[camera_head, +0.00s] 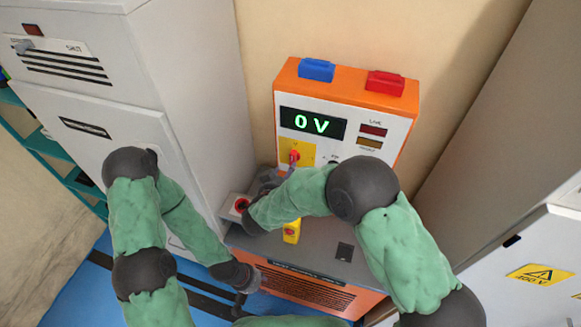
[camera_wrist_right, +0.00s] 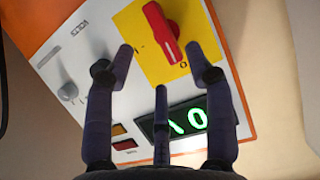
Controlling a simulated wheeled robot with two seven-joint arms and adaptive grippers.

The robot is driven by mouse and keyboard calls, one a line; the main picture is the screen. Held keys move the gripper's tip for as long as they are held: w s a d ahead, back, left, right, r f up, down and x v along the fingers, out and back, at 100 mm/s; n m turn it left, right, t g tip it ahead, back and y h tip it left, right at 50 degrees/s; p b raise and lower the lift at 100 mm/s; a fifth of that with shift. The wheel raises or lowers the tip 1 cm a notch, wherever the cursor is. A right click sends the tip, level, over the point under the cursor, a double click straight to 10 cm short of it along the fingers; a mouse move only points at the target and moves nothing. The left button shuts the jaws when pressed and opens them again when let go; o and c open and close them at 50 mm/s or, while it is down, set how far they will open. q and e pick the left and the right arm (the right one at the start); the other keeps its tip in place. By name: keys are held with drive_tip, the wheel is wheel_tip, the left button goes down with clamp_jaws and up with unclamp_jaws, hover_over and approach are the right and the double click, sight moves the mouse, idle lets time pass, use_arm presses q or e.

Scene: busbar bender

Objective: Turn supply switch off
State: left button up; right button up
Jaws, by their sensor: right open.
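The red supply switch knob (camera_head: 295,155) sits on a yellow plate (camera_head: 307,148) on the front of the orange and white supply unit. In the right wrist view the red knob (camera_wrist_right: 161,30) is tilted, one end close to the "0" mark on its plate (camera_wrist_right: 150,62). My right gripper (camera_head: 286,172) is open and empty just in front of it, fingers (camera_wrist_right: 159,58) spread either side below the knob, apart from it. The green display (camera_head: 312,123) reads 0 V. My left gripper (camera_head: 243,297) is low, away from the switch; its jaw state is unclear.
A grey knob (camera_wrist_right: 68,91) is beside the plate. Blue (camera_head: 317,69) and red (camera_head: 385,83) terminals top the unit. A red button (camera_head: 241,204) and yellow part (camera_head: 292,231) are below. Grey cabinets stand left (camera_head: 195,70) and right (camera_head: 540,245).

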drive_tip(key=shift+v, duration=2.05)
